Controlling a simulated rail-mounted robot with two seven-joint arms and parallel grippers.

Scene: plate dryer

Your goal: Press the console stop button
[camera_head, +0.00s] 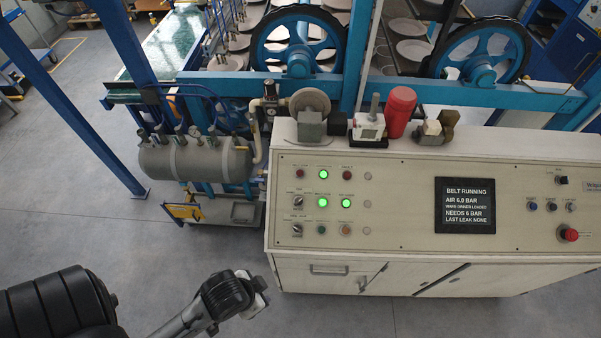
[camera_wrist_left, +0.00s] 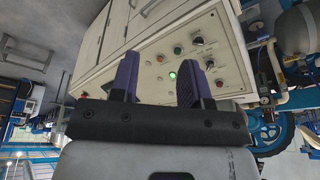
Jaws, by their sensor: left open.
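The cream console (camera_head: 405,210) fills the right half of the head view. A large red mushroom-shaped button (camera_head: 569,235) sits at the lower right of its sloping panel. At the panel's left are small buttons, knobs and three lit green lamps (camera_head: 323,202). My left gripper (camera_head: 258,296) is in front of the console's lower left, apart from it and far left of the red button. In the left wrist view its two purple fingers (camera_wrist_left: 158,75) are spread and empty. That view shows part of the console (camera_wrist_left: 150,45) with a lit green lamp (camera_wrist_left: 172,75). My right gripper is not seen.
A dark screen (camera_head: 465,205) reads "BELT RUNNING". A red cylinder (camera_head: 400,110) and small items stand along the console's top edge. A grey tank (camera_head: 195,160) with pipes is left of the console. The blue-framed machine is behind. The floor in front (camera_head: 400,318) is clear.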

